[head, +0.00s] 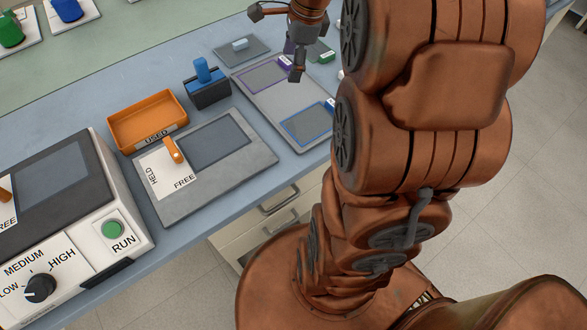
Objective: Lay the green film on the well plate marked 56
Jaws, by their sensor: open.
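My gripper (276,42) is at the top centre with its fingers spread wide and nothing between them. It hangs over the back of the light grey tray, beside a purple block with a white label (286,60). Just right of it lies a small dark sheet with a green tab (322,57), which looks like the green film; my gripper and arm partly hide that area. The grey tray (262,103) has a purple-outlined and a blue-outlined rectangle (306,124). No mark 56 is readable, so I cannot tell which thing is that well plate.
A grey sheet with a pale blue tab (240,44) lies left of my gripper. A blue-handled block (207,88), an orange USED bin (147,120) and a HELD/FREE plate with an orange lever (174,148) stand nearer. A RUN-button machine (70,215) fills the lower left.

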